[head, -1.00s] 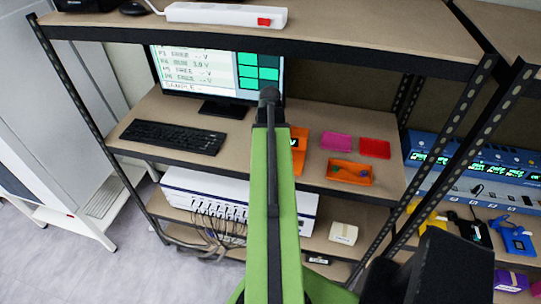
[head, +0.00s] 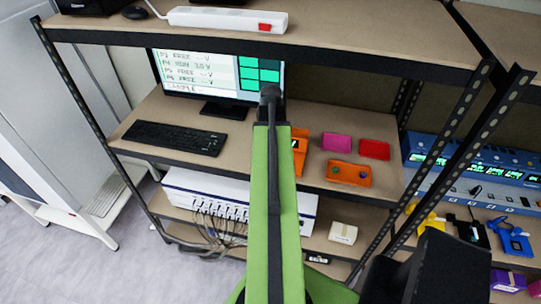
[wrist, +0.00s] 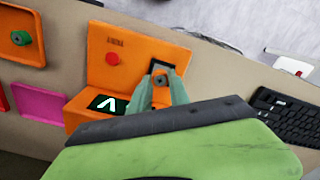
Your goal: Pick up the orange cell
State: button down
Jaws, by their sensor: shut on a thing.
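The orange unit (wrist: 103,65) with a red button and a small lit display lies under my gripper in the wrist view. In the head view it is partly hidden behind my arm (head: 301,155). My gripper (wrist: 162,74) has its two pale green fingers at a dark square opening on the unit's right part. The fingers are shut on a small orange piece with a dark centre, which looks like the orange cell (wrist: 160,80). Most of it is hidden between the fingers. I cannot tell whether it is clear of the opening. The fingertips are hidden in the head view.
An orange tray (head: 342,180) with round pieces sits beside the unit. A keyboard (head: 170,138) and monitor (head: 218,75) stand to the left. The upper shelf (head: 330,38) and a rack post (head: 450,145) bound the space.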

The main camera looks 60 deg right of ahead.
jog(key=shift+r+p, duration=1.4)
jog(key=shift+r, duration=0.2)
